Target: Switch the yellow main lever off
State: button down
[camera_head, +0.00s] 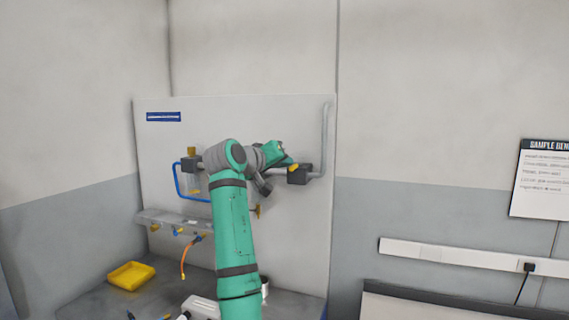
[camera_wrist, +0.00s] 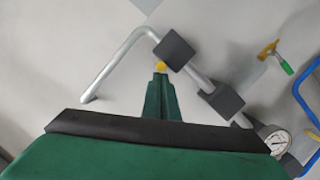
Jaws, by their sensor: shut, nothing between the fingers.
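The yellow main lever (camera_head: 292,167) shows as a small yellow piece beside a dark valve block (camera_head: 299,176) on the right of the panel. In the wrist view, a small yellow end of it (camera_wrist: 160,66) shows just beyond my fingertips, beside the dark block (camera_wrist: 174,51). Most of the lever is hidden. My gripper (camera_head: 281,152) is at the lever in the head view. In the wrist view its green fingers (camera_wrist: 161,82) are together with nothing between them. I cannot tell whether the fingertips touch the lever.
A grey pipe (camera_wrist: 118,61) runs from the block. A round gauge (camera_wrist: 278,140), a blue pipe (camera_wrist: 306,100) and a green-handled valve (camera_wrist: 286,67) are nearby. A yellow tray (camera_head: 130,275) stands on the bench at left. A grey ledge (camera_head: 165,217) juts from the panel.

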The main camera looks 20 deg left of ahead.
jog(key=s+a+r, duration=0.3)
jog(key=s+r, duration=0.2)
jog(key=s, duration=0.5)
dwell(0.4)
